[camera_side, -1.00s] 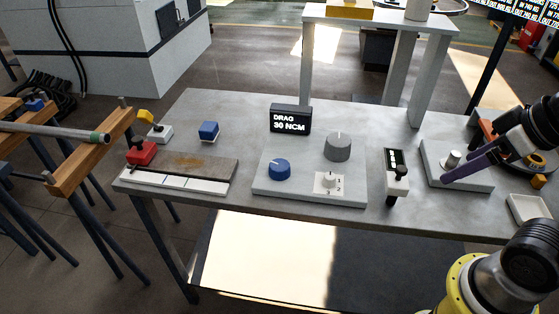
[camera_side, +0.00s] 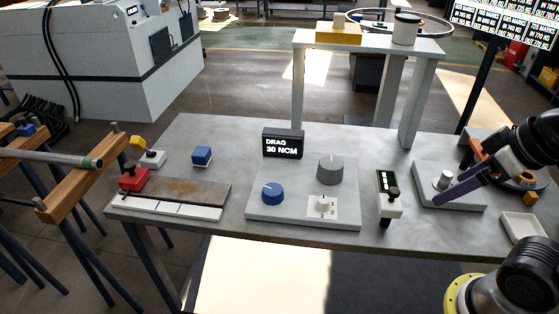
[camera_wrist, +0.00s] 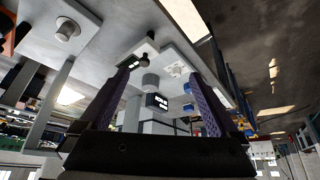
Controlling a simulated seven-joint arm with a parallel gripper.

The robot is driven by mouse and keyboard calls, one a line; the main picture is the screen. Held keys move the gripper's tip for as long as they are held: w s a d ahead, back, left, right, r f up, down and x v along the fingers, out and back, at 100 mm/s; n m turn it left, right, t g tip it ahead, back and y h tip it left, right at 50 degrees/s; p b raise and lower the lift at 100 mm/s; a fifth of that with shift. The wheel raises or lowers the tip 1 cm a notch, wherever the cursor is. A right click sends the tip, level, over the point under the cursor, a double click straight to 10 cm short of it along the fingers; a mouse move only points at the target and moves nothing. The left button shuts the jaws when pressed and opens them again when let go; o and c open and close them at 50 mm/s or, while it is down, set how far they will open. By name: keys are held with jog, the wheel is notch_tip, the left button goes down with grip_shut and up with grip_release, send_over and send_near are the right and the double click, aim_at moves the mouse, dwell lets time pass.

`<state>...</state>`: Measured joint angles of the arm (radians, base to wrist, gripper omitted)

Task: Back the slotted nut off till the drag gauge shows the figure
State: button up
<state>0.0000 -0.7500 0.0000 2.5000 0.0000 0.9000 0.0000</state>
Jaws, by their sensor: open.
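The drag gauge (camera_side: 283,144) is a black box on the bench reading "DRAG 30 NCM"; it also shows in the wrist view (camera_wrist: 157,101). A pale round piece, which looks like the slotted nut (camera_side: 444,181), stands on a grey plate (camera_side: 462,199) at the right. Its slots are too small to make out. In the wrist view the round piece (camera_wrist: 66,31) is at upper left, outside the fingers. In the wrist view my gripper (camera_wrist: 163,68) is open and empty.
Left of the plate stand a device with a black knob (camera_side: 389,197) and a panel (camera_side: 258,214) with grey, blue and white knobs. A white tray (camera_side: 522,227) lies at the bench's right edge. A raised shelf (camera_side: 365,42) stands behind. The bench's back left is mostly clear.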

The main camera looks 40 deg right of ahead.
jog(key=w+r+m, duration=0.7)
jog(key=r+m, duration=0.1)
jog(key=r, duration=0.1)
jog(key=m+g, duration=0.5)
jog(key=g, duration=0.1)
send_over(273, 189)
notch_tip(273, 189, down, 14)
notch_tip(273, 189, down, 13)
jog(key=shift+r, duration=0.1)
